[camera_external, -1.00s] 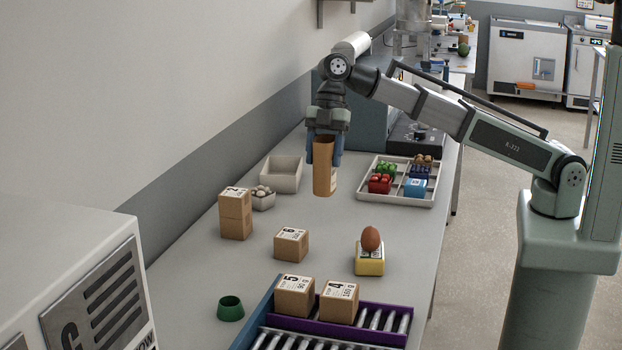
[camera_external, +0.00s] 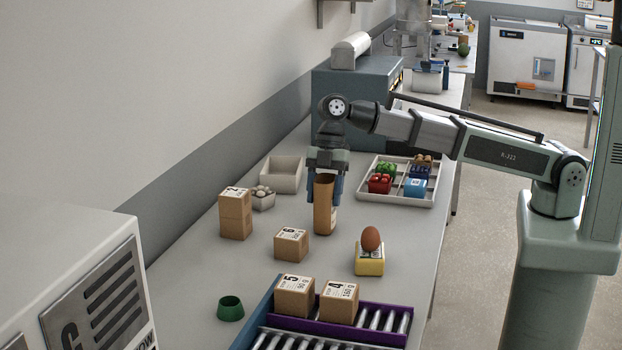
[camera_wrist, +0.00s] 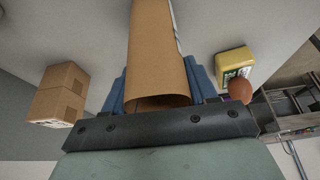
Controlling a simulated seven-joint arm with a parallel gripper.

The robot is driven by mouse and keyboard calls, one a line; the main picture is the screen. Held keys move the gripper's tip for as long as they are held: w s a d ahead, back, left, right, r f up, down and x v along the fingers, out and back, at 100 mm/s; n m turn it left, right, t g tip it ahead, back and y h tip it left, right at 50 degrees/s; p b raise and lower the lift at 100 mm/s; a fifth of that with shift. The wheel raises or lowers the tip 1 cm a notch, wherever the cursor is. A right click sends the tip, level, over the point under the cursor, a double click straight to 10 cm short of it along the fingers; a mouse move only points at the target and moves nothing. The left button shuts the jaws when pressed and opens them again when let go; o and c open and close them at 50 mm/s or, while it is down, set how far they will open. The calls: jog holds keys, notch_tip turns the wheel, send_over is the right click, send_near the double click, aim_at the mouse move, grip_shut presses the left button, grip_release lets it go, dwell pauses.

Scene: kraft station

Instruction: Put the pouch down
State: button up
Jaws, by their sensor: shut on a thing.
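The pouch (camera_external: 324,212) is a tall brown paper one with a pale label on its side. It stands upright between the blue fingers of my gripper (camera_external: 325,188), which is shut on it near its top. Its lower end is at or just above the grey table (camera_external: 262,285); I cannot tell whether it touches. In the wrist view the pouch (camera_wrist: 158,60) runs up from between my gripper's fingers (camera_wrist: 160,90), its open end towards the camera.
Small box 6 (camera_external: 291,246) stands left of the pouch, stacked boxes (camera_external: 235,215) farther left. A yellow block (camera_external: 369,262) with a brown egg (camera_external: 371,238) is to the right. A divided tray (camera_external: 400,201) is behind right, a roller conveyor (camera_external: 375,338) in front.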

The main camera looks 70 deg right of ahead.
jog(key=shift+f, duration=0.25)
jog(key=o, duration=1.3)
jog(key=shift+r, duration=0.2)
jog(key=v, duration=1.2)
